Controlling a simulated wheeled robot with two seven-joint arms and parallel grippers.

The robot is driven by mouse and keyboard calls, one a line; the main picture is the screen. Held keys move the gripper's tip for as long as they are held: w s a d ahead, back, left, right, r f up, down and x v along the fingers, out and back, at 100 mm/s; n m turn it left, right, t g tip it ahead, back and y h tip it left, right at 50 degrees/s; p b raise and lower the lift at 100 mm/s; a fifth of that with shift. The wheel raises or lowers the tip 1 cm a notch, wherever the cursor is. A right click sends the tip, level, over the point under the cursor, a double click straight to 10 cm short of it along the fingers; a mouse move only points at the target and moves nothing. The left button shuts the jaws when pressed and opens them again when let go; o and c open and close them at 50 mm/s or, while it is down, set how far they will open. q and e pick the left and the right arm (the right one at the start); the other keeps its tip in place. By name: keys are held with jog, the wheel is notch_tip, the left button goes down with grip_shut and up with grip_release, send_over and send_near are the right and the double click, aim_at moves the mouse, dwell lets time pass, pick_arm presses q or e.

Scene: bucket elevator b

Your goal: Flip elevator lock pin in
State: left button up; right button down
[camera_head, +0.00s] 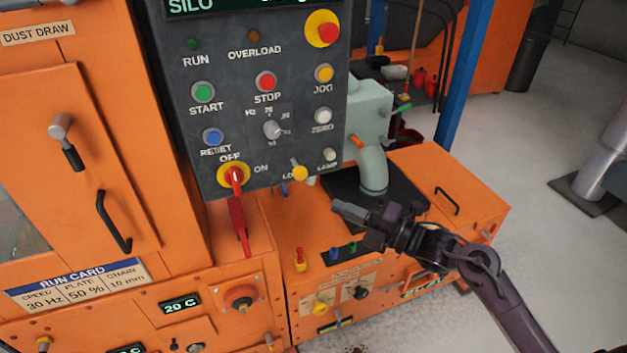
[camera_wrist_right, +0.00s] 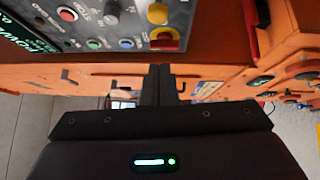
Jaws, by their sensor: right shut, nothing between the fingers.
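My right gripper (camera_head: 345,210) is shut and empty, in front of the orange machine and below the right part of the grey control panel (camera_head: 262,95). Its closed fingers (camera_wrist_right: 160,82) also show in the wrist view, pointing at the orange machine. I cannot tell which part is the elevator lock pin. My left gripper is not in view.
A grey-green housing (camera_head: 370,125) with a bent pipe stands behind my right gripper. Small coloured levers, including a red one (camera_head: 300,259), stand on the low orange cabinet. A blue post (camera_head: 466,75) rises behind.

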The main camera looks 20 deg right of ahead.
aim_at(296, 177)
jog(key=w+a+p, duration=0.1)
jog(key=w, duration=0.1)
jog(key=w+a+p, duration=0.1)
jog(key=w, duration=0.2)
jog(key=w+a+r+p, duration=0.1)
jog(key=w, duration=0.2)
jog(key=shift+w+a, duration=0.25)
jog(key=shift+a, duration=0.15)
jog(key=shift+f, duration=0.1)
